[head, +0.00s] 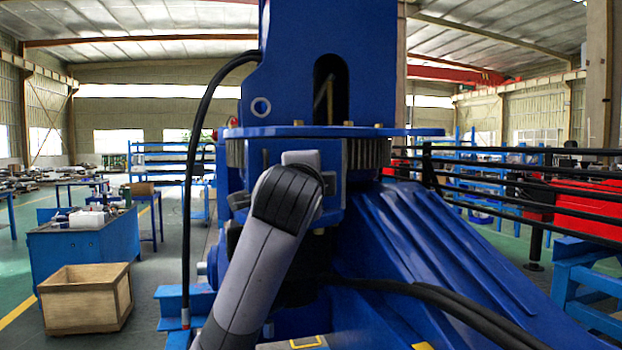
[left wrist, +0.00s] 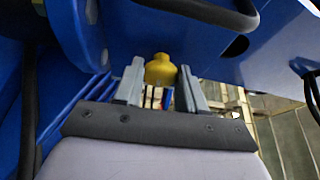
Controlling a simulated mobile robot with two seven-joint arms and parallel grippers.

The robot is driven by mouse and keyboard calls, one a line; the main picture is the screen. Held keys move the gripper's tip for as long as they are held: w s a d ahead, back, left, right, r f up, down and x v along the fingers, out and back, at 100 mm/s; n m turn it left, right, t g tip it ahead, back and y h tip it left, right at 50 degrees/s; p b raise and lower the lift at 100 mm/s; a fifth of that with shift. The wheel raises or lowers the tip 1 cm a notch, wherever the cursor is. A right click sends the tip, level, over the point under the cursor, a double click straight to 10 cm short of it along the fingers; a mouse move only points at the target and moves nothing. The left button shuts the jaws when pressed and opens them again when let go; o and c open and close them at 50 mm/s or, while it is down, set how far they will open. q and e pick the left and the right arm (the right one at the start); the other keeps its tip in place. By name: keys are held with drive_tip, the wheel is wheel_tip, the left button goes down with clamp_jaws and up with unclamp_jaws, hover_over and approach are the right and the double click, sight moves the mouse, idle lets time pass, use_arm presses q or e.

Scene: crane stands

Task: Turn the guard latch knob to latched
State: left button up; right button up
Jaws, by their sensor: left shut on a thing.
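The yellow guard latch knob (left wrist: 159,70) shows in the left wrist view, against the underside of the blue crane stand (left wrist: 215,45). My left gripper (left wrist: 161,75) has its two grey fingers on either side of the knob and is shut on it. I cannot tell from here how far the knob is turned. In the head view my grey left arm reaches up to the blue crane stand (head: 420,245), and the knob and fingers are hidden there. My right gripper is in neither view.
Black hoses run down the left of the stand and across its lower front. A wooden crate (head: 84,306) and a blue workbench (head: 70,255) stand at the left. Black rails (head: 530,170) and red machinery (head: 588,208) are at the right.

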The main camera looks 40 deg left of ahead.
use_arm(q)
drive_tip(key=shift+m, duration=0.4)
drive_tip(key=o, duration=1)
drive_tip(key=shift+o, duration=0.2)
drive_tip(key=b+v, duration=0.1)
drive_tip(key=v, duration=0.6)
drive_tip(key=shift+b, duration=0.3)
